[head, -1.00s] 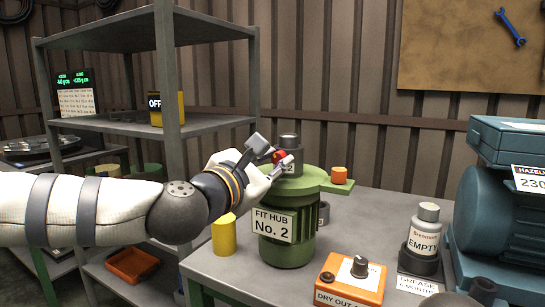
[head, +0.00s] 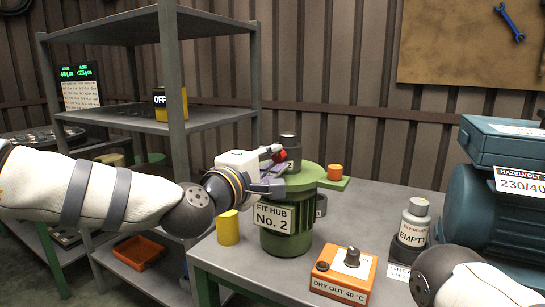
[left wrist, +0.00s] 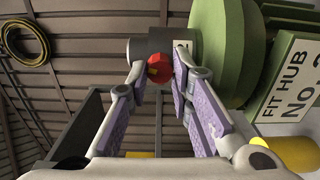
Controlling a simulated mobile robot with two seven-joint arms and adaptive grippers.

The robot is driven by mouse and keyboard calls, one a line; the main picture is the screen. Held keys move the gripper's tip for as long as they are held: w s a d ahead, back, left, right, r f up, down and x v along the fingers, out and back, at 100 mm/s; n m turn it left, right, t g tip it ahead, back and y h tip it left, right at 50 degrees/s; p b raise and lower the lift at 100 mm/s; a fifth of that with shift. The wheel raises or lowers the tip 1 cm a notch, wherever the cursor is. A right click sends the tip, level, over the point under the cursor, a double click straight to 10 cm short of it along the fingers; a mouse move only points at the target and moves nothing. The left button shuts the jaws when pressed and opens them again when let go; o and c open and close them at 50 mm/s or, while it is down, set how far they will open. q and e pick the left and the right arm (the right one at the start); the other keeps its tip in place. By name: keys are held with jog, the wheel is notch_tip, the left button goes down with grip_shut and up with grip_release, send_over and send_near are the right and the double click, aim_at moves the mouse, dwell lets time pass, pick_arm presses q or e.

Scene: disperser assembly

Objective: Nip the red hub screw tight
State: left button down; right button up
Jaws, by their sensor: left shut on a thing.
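The red hub screw (head: 279,156) sits on the side of the grey hub (head: 290,141), on top of the green machine labelled "FIT HUB No. 2" (head: 285,242). My left gripper (head: 277,162) reaches in from the left. In the left wrist view, the red screw (left wrist: 159,68) lies between the fingertips of my left gripper (left wrist: 160,73), which are shut on its sides. The grey hub (left wrist: 150,45) is right behind it. The fingers partly cover the screw in the head view. My right gripper is out of view; only a part of my right arm shows at lower right.
A yellow cylinder (head: 228,228) stands left of the machine. An orange knob (head: 335,171) sits on the green arm. An orange "DRY OUT" box (head: 343,277), an "EMPTY" bottle (head: 414,226) and a blue motor (head: 490,215) stand to the right. A grey shelf (head: 215,120) is behind my left arm.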

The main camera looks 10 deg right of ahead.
pick_arm(q)
jog(key=shift+r+m, duration=0.1)
jog(key=shift+m, duration=1.2)
jog(key=shift+p, duration=0.3)
jog(key=c, duration=1.4)
grip_release()
jog(key=v, duration=1.2)
